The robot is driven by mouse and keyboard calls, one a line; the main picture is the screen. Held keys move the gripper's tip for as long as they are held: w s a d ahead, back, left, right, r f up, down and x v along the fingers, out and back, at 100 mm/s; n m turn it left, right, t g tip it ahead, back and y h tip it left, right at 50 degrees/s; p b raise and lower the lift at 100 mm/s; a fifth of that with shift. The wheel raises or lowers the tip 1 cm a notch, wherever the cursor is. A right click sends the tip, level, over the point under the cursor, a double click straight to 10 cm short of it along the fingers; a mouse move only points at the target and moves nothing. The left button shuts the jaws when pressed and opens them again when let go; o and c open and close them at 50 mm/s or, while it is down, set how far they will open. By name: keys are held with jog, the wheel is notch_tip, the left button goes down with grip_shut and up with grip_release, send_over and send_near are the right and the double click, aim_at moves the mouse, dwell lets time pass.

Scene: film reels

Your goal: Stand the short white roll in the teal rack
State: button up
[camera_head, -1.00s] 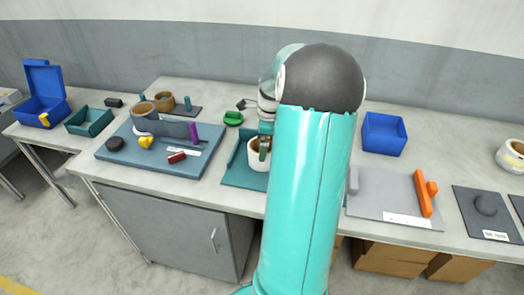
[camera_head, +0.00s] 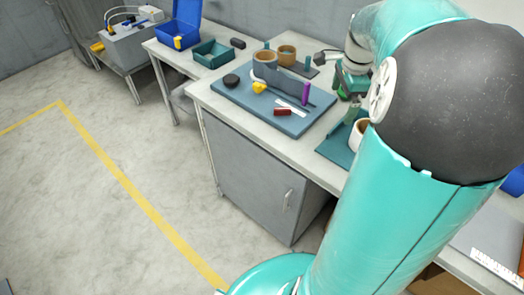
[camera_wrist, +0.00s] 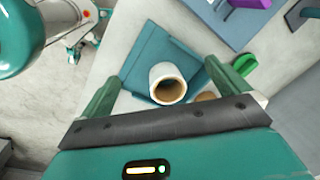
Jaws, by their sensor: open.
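The short white roll (camera_wrist: 167,83) stands upright in the teal rack (camera_wrist: 148,42), its open brown-lined end facing my wrist camera. In the head view the roll (camera_head: 359,134) is partly hidden behind my arm, and only the left part of the rack (camera_head: 336,152) shows. My gripper (camera_wrist: 161,72) is open, its two green fingers wide apart to either side of the roll in the wrist view, with clear gaps. In the head view my gripper (camera_head: 350,112) is above the roll and apart from it.
A blue-grey board (camera_head: 262,108) left of the rack carries a purple piece, a yellow piece, a red piece and a dark disc. Brown rolls (camera_head: 287,54) stand behind. A green object (camera_wrist: 243,64) lies beside the rack. Open floor is at the left.

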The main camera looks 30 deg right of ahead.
jog(key=s+a+r+n+t, duration=0.1)
jog(key=a+r+n, duration=0.1)
jog(key=a+n, duration=0.55)
jog(key=s+a+r+n+t, duration=0.1)
jog(key=s+a+r+n, duration=0.2)
jog(key=a, duration=0.7)
jog(key=s+a+f+n+t, duration=0.1)
jog(key=s+a+n+t, duration=0.1)
jog(key=s+a+n, duration=0.4)
jog(key=a+n, duration=0.5)
jog(key=shift+s+a+f+y, duration=0.25)
jog(key=shift+s+a+y, duration=0.05)
jog(key=shift+a, duration=0.05)
jog(key=shift+d, duration=0.2)
